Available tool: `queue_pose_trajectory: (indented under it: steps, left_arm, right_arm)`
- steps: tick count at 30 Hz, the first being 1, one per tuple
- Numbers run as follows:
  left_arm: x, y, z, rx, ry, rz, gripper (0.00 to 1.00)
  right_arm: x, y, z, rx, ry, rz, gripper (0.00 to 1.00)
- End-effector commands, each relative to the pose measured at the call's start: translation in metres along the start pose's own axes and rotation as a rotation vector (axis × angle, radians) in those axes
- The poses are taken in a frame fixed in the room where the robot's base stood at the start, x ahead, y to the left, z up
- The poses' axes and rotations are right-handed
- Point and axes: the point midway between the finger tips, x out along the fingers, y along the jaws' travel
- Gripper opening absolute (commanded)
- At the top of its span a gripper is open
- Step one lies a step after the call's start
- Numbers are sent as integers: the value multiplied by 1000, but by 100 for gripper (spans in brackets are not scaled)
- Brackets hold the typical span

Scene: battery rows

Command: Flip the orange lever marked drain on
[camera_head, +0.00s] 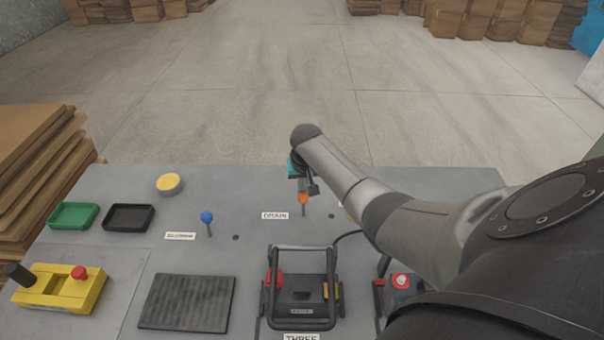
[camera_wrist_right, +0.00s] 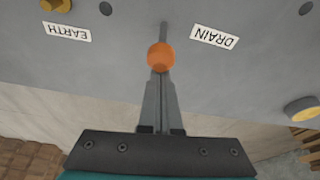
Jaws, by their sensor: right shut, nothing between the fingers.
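The orange lever (camera_head: 303,198) stands on the grey bench top, just right of the DRAIN label (camera_head: 275,215). In the right wrist view its round orange knob (camera_wrist_right: 161,57) is at the upper middle, with its thin grey stem above and the DRAIN label (camera_wrist_right: 214,36) to the right. My right gripper (camera_wrist_right: 160,76) is shut and empty, its fingertips right at the knob; I cannot tell whether they touch. In the head view my right gripper (camera_head: 304,184) is at the lever's top, partly hidden by my arm. My left gripper is not in view.
A blue-knobbed lever (camera_head: 207,217) and a yellow round button (camera_head: 169,184) are to the left. A black-framed unit (camera_head: 300,290) stands in front, a red-buttoned box (camera_head: 400,285) to its right. The EARTH label (camera_wrist_right: 68,31) lies near a yellow knob (camera_wrist_right: 57,4).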

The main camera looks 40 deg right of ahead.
Motion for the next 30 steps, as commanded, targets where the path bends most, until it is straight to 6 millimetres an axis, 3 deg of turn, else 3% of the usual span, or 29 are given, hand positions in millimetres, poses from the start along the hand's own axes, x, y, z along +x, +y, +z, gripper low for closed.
queue_pose_trajectory:
  steps: [9, 18, 23, 30]
  left_arm:
    - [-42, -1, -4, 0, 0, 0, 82]
    - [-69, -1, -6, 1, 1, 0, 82]
    - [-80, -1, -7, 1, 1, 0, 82]
    - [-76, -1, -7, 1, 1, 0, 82]
  right_arm:
    - [-10, -2, 13, -10, 120, 19, 0]
    - [-16, -5, 24, -13, 245, 36, 0]
    - [-18, -6, 32, -13, 243, 36, 0]
    - [-15, -6, 32, -13, 244, 37, 0]
